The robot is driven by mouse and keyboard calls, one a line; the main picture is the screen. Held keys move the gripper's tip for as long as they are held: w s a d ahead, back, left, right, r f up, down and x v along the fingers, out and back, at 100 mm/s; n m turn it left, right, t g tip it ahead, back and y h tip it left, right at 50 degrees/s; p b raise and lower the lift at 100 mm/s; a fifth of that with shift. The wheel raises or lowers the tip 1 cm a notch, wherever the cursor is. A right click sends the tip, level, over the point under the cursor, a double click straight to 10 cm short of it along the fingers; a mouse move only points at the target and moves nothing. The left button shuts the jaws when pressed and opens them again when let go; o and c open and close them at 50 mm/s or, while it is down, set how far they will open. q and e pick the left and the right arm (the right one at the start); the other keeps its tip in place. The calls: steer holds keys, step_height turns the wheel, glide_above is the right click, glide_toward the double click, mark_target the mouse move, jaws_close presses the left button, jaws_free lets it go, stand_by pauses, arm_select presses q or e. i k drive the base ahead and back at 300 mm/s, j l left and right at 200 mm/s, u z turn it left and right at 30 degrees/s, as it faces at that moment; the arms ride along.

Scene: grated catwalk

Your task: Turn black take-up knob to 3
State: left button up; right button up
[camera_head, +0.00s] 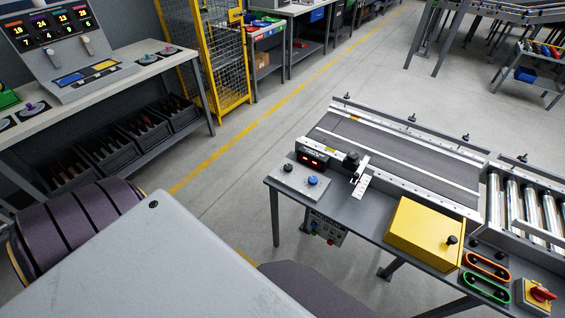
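A black knob (352,160) stands at the near side of the belt conveyor (400,150), beside a white plate (361,187) with small marks. A small display with red digits (313,158) is mounted behind the panel. Neither of my grippers is in view.
A yellow box (423,236) with a black knob, orange (486,266) and green (486,288) handles, and a red switch (541,293) occupy the table's right part. Rollers (527,210) adjoin the belt. A workbench with a numbered display (48,30) stands left. Open floor lies between.

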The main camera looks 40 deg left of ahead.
mark_target(288, 167)
steer(key=u, duration=1.05)
